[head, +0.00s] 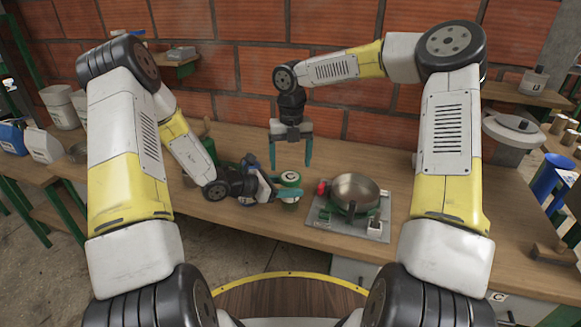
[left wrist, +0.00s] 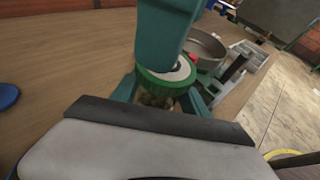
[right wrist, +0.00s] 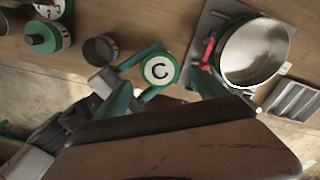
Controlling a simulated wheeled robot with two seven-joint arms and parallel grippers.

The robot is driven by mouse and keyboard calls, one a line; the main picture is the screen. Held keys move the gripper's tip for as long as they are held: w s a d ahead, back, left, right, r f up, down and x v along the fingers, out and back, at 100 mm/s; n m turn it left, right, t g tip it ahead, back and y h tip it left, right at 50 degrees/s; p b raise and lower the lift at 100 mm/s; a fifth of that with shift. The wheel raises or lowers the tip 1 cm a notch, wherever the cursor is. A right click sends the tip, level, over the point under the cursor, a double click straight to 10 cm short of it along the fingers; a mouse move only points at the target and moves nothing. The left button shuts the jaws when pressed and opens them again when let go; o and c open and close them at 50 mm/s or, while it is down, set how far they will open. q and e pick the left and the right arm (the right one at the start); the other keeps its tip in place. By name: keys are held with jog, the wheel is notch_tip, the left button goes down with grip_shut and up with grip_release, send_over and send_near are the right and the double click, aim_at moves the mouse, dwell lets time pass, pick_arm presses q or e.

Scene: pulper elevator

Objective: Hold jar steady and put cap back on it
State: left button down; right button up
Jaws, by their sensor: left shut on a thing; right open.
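The jar (left wrist: 152,101) stands on the workbench with brownish contents showing below its green cap. The green cap (left wrist: 168,80) has a white disc on top; the right wrist view shows a letter C on this cap (right wrist: 159,70). The cap sits on the jar's top; whether it is fully seated I cannot tell. My left gripper (head: 288,192) is shut around the jar from the left, one finger on each side. My right gripper (head: 291,162) is open and empty, pointing down above the jar, with its fingers apart and clear of the cap.
A metal pan (head: 355,188) sits on a grey plate (head: 322,222) just right of the jar, with a red knob (head: 321,188) beside it. A dark cup (right wrist: 100,49) and a green-lidded container (right wrist: 45,38) stand near the jar.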

jog(key=shift+a, duration=0.1)
jog(key=shift+c, duration=0.4)
jog(key=shift+a+r, duration=0.15)
jog(key=shift+a, duration=0.05)
jog(key=a+r+m+t, duration=0.1)
jog(key=a+r+m, duration=0.1)
jog(key=a+r, duration=0.45)
jog(key=d+f+m, duration=0.1)
jog(key=m, duration=0.2)
jog(key=s+d+f+m+g, duration=0.1)
jog(key=d+f+m, duration=0.2)
jog(key=m, duration=0.2)
jog(key=shift+s+d+f+m+g+h, duration=0.25)
jog(key=shift+d+f+m+g+h, duration=0.05)
jog(key=shift+d, duration=0.1)
jog(key=shift+w+d+r+m, duration=0.1)
jog(key=shift+w+d+m, duration=0.1)
jog(key=shift+d+m, duration=0.3)
jog(key=shift+w+d+r+m, duration=0.1)
jog(key=shift+w+d+m, duration=0.05)
jog(key=shift+m, duration=0.55)
jog(key=shift+w+d+r+m, duration=0.4)
jog(key=shift+d+m, duration=0.1)
jog(key=shift+m, duration=0.3)
